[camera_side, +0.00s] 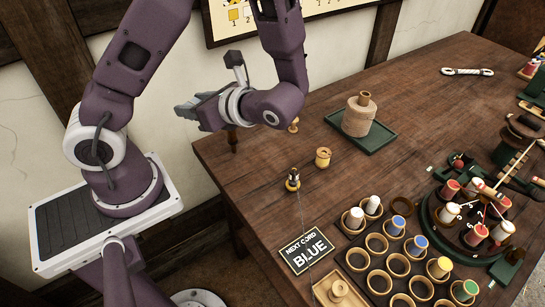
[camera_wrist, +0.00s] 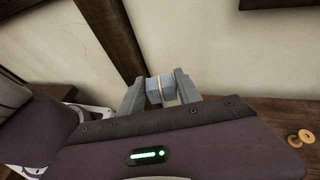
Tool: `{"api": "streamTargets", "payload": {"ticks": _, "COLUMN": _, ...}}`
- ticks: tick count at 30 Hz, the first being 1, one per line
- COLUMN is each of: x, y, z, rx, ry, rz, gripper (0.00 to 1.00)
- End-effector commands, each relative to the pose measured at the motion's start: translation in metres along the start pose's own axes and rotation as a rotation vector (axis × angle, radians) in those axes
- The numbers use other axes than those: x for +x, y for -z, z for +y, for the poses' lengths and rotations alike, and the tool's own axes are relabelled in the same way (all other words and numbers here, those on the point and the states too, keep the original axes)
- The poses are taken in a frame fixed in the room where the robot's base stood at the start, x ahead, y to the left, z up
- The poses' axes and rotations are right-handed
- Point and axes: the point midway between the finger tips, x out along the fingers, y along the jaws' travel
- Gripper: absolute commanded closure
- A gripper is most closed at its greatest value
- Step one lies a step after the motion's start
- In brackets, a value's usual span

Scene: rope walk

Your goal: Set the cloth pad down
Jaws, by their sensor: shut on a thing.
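The cloth pad (camera_wrist: 154,92) is a small folded blue-grey block with a pale band, seen in the wrist view. My gripper (camera_wrist: 162,84) is shut on it, one finger on each side. In the side view my gripper (camera_side: 188,111) points left, in front of the wall and beyond the table's left edge, raised clear of the tabletop. The pad cannot be made out clearly in the side view.
The wooden table (camera_side: 240,165) has clear room near its left corner. A green tray (camera_side: 378,138) bears a wooden pot (camera_side: 357,118). A sign reading "NEXT CORD BLUE" (camera_side: 307,250), a spool rack (camera_side: 350,290) and a bobbin wheel (camera_side: 440,225) lie further right.

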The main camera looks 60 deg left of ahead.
Motion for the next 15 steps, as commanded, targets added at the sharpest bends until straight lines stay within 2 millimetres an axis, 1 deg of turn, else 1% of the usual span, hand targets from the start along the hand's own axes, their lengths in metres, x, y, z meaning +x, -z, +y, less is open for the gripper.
{"api": "streamTargets", "payload": {"ticks": 1, "x": -0.002, "y": -0.006, "z": -0.015, "rx": 0.04, "ry": 0.106, "rz": 0.0, "gripper": 0.98}}
{"api": "streamTargets", "payload": {"ticks": 3, "x": -0.007, "y": -0.013, "z": -0.04, "rx": 0.102, "ry": 0.256, "rz": 0.0, "gripper": 0.98}}
{"api": "streamTargets", "payload": {"ticks": 6, "x": -0.021, "y": -0.022, "z": -0.071, "rx": 0.178, "ry": 0.444, "rz": 0.0, "gripper": 0.98}}
{"api": "streamTargets", "payload": {"ticks": 9, "x": -0.039, "y": -0.028, "z": -0.098, "rx": 0.245, "ry": 0.606, "rz": 0.0, "gripper": 0.98}}
{"api": "streamTargets", "payload": {"ticks": 12, "x": -0.058, "y": -0.033, "z": -0.119, "rx": 0.299, "ry": 0.739, "rz": 0.001, "gripper": 0.98}}
{"api": "streamTargets", "payload": {"ticks": 15, "x": -0.076, "y": -0.036, "z": -0.134, "rx": 0.343, "ry": 0.845, "rz": -0.001, "gripper": 0.98}}
